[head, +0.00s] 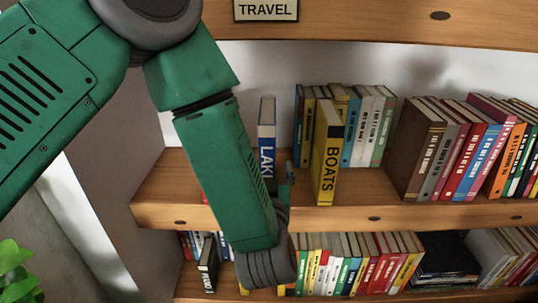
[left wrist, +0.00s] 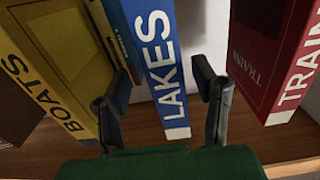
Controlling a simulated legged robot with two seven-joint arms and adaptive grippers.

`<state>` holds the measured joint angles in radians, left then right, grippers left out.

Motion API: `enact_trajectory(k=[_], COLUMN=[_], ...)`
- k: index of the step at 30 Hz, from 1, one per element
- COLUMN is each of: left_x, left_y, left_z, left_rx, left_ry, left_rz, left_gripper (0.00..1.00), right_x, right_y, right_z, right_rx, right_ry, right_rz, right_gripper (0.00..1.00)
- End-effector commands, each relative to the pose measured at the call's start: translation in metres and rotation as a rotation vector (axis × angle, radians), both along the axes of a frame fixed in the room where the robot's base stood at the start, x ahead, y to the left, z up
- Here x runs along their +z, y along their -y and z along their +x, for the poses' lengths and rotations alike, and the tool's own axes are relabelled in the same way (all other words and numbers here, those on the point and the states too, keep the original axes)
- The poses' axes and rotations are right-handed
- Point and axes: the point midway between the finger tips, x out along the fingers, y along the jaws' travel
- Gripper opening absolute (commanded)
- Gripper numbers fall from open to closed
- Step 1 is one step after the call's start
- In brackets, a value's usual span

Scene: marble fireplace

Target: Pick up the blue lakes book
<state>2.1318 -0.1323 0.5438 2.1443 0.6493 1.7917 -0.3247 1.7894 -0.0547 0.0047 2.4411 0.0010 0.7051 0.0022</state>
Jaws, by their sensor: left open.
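The blue lakes book (head: 266,137) stands upright on the middle shelf, partly hidden by my left arm in the head view. In the left wrist view the blue lakes book (left wrist: 160,75) shows its spine with white "LAKES" letters. My left gripper (left wrist: 162,95) is open, with one finger on each side of the book's lower spine. I cannot tell whether the fingers touch it. In the head view my left gripper (head: 287,190) is mostly hidden behind my green arm. My right gripper is not in view.
The yellow BOATS book (head: 326,160) stands right of the lakes book in the head view; it is at left in the wrist view. A red TRAINS book (left wrist: 270,50) stands on the other side. More books fill the shelf (head: 375,212) rightward and the shelf below.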

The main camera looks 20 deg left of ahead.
Motion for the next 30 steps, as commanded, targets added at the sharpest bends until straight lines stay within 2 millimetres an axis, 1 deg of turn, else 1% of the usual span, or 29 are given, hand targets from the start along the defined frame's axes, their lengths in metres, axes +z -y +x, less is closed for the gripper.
enact_trajectory(k=[4, 8, 12, 15, 20, 21, 23, 24, 25, 26, 30], left_x=[0.001, 0.001, 0.002, 0.004, 0.004, 0.004, 0.004, 0.004, 0.004, 0.004, 0.005], left_y=[-0.005, -0.014, -0.017, -0.017, -0.017, -0.017, -0.017, -0.017, -0.017, -0.017, -0.017], left_z=[0.013, 0.032, 0.047, 0.051, 0.051, 0.051, 0.051, 0.051, 0.051, 0.051, 0.051], left_rx=[0.002, 0.003, 0.002, 0.0, 0.0, 0.0, 0.0, 0.0, 0.0, 0.0, 0.0], left_ry=[0.004, 0.004, 0.002, 0.002, 0.001, 0.001, 0.001, 0.001, 0.001, 0.001, 0.005], left_rz=[-0.003, -0.004, -0.002, 0.0, 0.0, 0.0, 0.0, 0.0, -0.001, -0.001, -0.001], left_gripper=[0.53, 0.53, 0.53, 0.53, 0.53, 0.5, 0.29, 0.15, 0.04, 0.0, 0.0], right_x=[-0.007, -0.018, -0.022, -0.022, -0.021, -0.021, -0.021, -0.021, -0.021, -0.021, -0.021], right_y=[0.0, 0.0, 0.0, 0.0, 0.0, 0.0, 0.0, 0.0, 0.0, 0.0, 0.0], right_z=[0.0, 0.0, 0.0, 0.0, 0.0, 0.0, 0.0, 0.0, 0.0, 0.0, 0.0], right_rx=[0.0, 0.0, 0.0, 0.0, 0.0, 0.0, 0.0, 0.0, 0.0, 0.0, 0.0], right_ry=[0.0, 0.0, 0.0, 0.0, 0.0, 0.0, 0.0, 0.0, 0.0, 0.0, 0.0], right_rz=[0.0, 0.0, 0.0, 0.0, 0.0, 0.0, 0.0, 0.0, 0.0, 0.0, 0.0], right_gripper=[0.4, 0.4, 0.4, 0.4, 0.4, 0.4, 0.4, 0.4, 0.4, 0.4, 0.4])
